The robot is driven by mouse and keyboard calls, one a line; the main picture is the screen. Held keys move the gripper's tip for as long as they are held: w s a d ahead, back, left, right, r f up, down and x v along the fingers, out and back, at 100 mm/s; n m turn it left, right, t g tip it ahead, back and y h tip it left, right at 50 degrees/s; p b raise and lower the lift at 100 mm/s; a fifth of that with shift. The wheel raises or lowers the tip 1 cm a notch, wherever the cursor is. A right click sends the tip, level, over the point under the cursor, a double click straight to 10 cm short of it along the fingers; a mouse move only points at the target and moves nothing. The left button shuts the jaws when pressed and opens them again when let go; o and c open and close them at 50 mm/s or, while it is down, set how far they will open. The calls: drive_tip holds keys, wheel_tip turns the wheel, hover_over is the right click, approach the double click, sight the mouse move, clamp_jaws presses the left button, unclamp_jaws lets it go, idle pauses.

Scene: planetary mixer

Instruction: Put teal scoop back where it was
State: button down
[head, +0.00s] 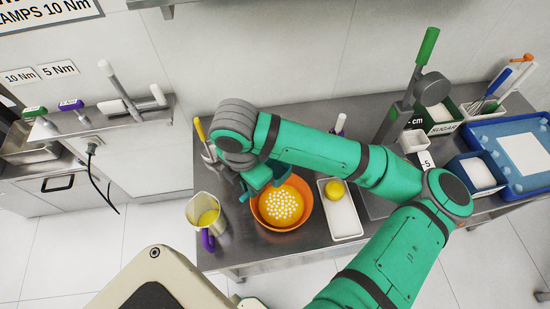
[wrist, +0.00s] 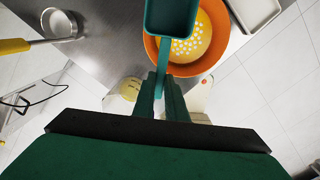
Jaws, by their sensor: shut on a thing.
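The teal scoop (wrist: 172,15) is in my gripper (wrist: 163,92), which is shut on its handle in the wrist view. The scoop's square bowl is over the far-left rim of the orange bowl (wrist: 215,58). I cannot tell whether anything is in the scoop. In the head view the scoop (head: 258,176) shows partly behind my arm, at the upper left of the orange bowl (head: 301,222). The orange bowl holds yellow liquid with several white pellets. A blue container (head: 463,174) with white contents stands at the right; a green SUGAR bin (head: 441,128) stands behind it.
A blue tray (head: 508,183) is at the far right. A yellow-handled tool (head: 200,128) stands at the back left.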

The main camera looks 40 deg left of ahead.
drive_tip(key=shift+n, duration=0.9)
drive_tip(key=shift+w+a+f, duration=1.25)
drive_tip(key=shift+w+f, duration=0.5)
drive_tip(key=shift+f, duration=0.45)
drive_tip(key=shift+w+a+f, duration=1.3)
drive_tip(key=shift+w+f, duration=0.5)
drive_tip(key=shift+f, duration=0.4)
drive_tip(key=shift+w+a+f, duration=1.25)
drive_tip(key=shift+w+f, duration=0.5)
drive_tip(key=shift+f, duration=0.45)
drive_tip(key=c, duration=1.8)
unclamp_jaws()
drive_tip(key=shift+f, duration=0.1)
wheel_tip(320, 180, up, 12)
drive_tip(key=shift+s, duration=0.15)
